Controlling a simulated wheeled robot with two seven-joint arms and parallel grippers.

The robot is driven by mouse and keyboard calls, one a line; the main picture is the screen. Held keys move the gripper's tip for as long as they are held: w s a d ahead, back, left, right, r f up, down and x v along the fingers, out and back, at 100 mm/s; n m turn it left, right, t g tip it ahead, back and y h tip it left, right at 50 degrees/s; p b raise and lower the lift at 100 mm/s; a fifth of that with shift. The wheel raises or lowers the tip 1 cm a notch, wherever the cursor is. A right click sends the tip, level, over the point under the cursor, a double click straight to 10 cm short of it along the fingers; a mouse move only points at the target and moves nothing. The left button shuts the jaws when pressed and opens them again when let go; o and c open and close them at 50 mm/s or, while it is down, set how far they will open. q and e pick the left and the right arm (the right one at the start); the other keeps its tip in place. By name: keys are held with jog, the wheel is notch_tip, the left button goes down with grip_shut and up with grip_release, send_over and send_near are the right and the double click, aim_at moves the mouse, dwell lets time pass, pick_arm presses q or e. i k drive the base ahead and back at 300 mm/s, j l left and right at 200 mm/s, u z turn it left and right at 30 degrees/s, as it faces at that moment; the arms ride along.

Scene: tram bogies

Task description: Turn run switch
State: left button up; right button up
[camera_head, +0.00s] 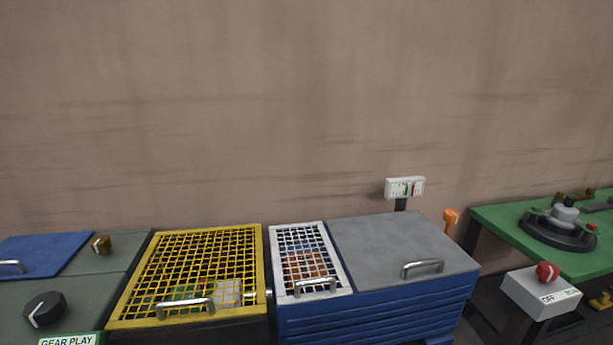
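A red knob (547,271) sits on top of a white switch box (541,293) at the lower right, in front of the green table. The box's front label reads "OFF" on the left; the text on its right end is too small to read surely. A black rotary knob (44,310) with a white pointer line is on the grey-green bench at the lower left, above a label reading "GEAR PLAY" (67,341). Neither of my grippers shows in this view.
A yellow mesh guard (141,285) and a white mesh lid (342,281) have handles. A grey lid (385,243) covers the blue cabinet (375,318). A green table (500,225) holds a round dark fixture (558,237). A dark gap separates cabinet and table.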

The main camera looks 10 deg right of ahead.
aim_at(547, 271)
jog(key=z, duration=1.9)
